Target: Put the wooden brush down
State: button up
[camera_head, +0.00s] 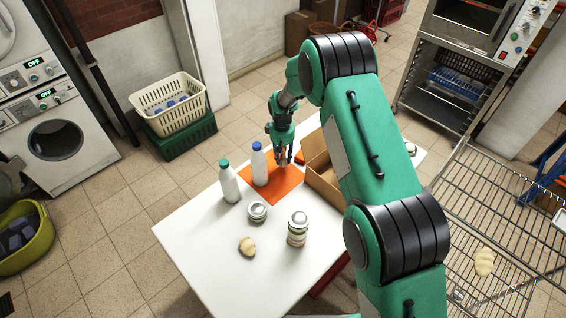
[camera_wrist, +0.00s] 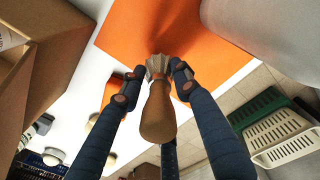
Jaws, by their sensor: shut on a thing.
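My gripper (camera_head: 283,158) is low over the orange mat (camera_head: 272,190) on the white table (camera_head: 205,245). In the wrist view my gripper (camera_wrist: 156,82) is shut on the wooden brush (camera_wrist: 158,112), one finger on each side. The brush has a brown rounded handle and a pale, flared end turned toward the orange mat (camera_wrist: 140,35). I cannot tell whether that end touches the mat. In the head view the brush is hard to make out among the fingers.
A white bottle with a blue cap (camera_head: 259,166) stands on the mat, left of my gripper. A green-capped bottle (camera_head: 229,183) stands further left. An open cardboard box (camera_head: 322,190) is close on the right. Jars (camera_head: 297,229) stand nearer the front, beside a potato-like item (camera_head: 247,246).

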aim_at(283, 162)
jog(key=shift+f, duration=0.1)
jog(key=shift+f+b, duration=0.35)
jog(key=shift+f, duration=1.35)
jog(key=o, duration=1.2)
jog(key=shift+f, duration=0.1)
notch_tip(283, 162, up, 12)
jog(key=shift+s+a+r+p, duration=0.1)
jog(key=shift+s+p, duration=0.05)
jog(key=shift+p, duration=0.7)
jog(key=shift+r, duration=0.1)
